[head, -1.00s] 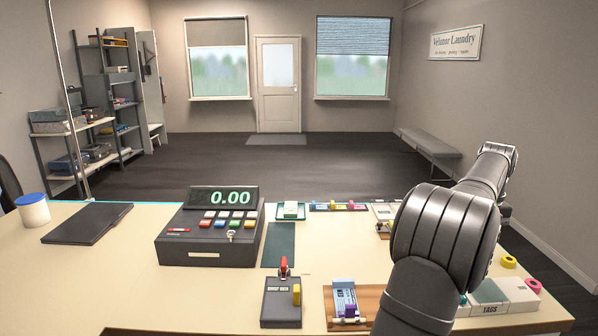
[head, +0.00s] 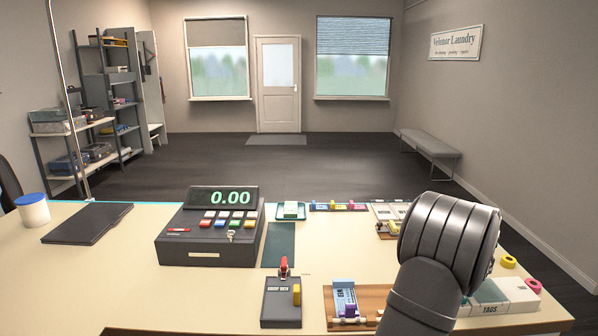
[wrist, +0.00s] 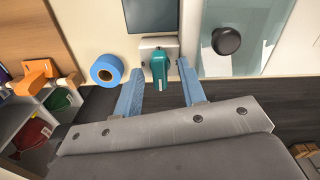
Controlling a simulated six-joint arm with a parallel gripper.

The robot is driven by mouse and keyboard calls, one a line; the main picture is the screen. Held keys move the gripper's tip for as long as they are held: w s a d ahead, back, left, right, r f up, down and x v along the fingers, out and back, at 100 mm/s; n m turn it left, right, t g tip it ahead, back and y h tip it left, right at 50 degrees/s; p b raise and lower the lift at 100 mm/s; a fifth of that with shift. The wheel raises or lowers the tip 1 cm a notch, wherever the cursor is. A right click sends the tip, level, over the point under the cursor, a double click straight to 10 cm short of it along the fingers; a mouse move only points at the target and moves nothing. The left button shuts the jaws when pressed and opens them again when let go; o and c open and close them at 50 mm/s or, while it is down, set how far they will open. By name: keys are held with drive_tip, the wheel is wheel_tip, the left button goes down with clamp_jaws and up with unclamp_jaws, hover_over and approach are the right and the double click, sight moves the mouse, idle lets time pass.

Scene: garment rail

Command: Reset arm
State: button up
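My gripper (wrist: 159,72) shows in the wrist view as two blue fingers spread apart with a clear gap between them. Nothing is visibly clamped in it. A teal-topped item (wrist: 159,66) on a pale base appears beyond the gap, between the fingertips; I cannot tell whether either finger touches it. In the head view my bulky grey arm stands at the right over the counter (head: 120,280), and the gripper is hidden behind it.
A cash register (head: 210,228) reading 0.00 stands mid-counter, with a red-handled device (head: 282,300) and a wooden tray (head: 372,295) in front. A tags box (head: 500,295) is beside my arm. A blue roll (wrist: 107,70) and black knob (wrist: 226,40) flank the gripper.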

drive_tip(key=n, duration=0.4)
drive_tip(key=shift+n, duration=0.4)
drive_tip(key=n, duration=0.5)
drive_tip(key=shift+r, duration=0.1)
idle(0.4)
